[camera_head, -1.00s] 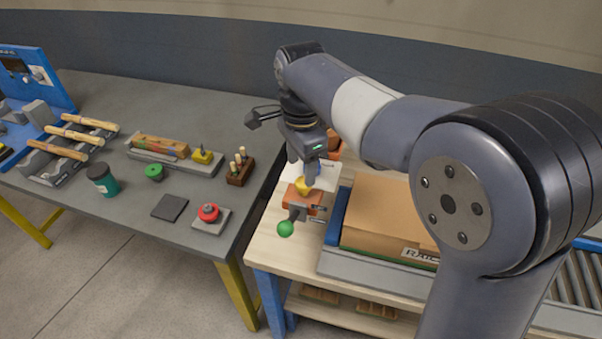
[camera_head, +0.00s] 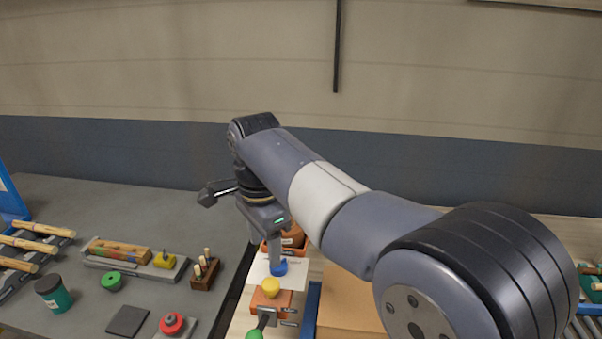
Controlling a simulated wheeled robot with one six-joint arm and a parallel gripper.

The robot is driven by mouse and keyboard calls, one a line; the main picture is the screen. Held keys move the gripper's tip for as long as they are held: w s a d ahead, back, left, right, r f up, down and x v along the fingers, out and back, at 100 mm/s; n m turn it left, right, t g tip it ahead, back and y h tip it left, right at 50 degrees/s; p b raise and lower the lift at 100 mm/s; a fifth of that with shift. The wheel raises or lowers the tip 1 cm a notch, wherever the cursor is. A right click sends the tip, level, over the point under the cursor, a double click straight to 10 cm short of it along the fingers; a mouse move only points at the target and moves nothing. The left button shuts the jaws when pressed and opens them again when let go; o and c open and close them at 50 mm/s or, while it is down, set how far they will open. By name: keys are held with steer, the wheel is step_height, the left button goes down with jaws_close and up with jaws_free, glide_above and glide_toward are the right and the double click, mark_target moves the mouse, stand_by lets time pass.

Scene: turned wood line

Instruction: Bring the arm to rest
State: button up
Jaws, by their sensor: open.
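My arm reaches across the picture from the lower right. My gripper (camera_head: 275,262) points down over the near left part of the light wooden table (camera_head: 240,318). It is open, and I see nothing held in it, though its far finger is mostly hidden. A blue knob (camera_head: 279,268) shows right at the fingertips; I cannot tell whether they touch it. A yellow knob (camera_head: 271,287) on an orange block (camera_head: 284,300) is just in front, with a green knob (camera_head: 256,333) nearer me.
The grey bench (camera_head: 160,215) at left carries a teal cup (camera_head: 54,294), a red button (camera_head: 171,323), a green knob (camera_head: 112,281), a peg block (camera_head: 204,273) and turned wood pieces (camera_head: 40,244). A cardboard box (camera_head: 345,305) lies right of my gripper. The wall (camera_head: 160,150) stands behind.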

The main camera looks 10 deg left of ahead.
mark_target(277, 284)
step_height(277, 284, down, 9)
steer(key=shift+d+f+p, duration=0.1)
steer(key=shift+f+p, duration=0.05)
steer(key=shift+p, duration=0.15)
steer(key=shift+d+f, duration=0.1)
steer(key=shift+f, duration=0.25)
steer(key=shift+d+r+b, duration=0.1)
steer(key=shift+d+b, duration=0.2)
steer(key=shift+d, duration=0.4)
steer(key=shift+d+r, duration=0.1)
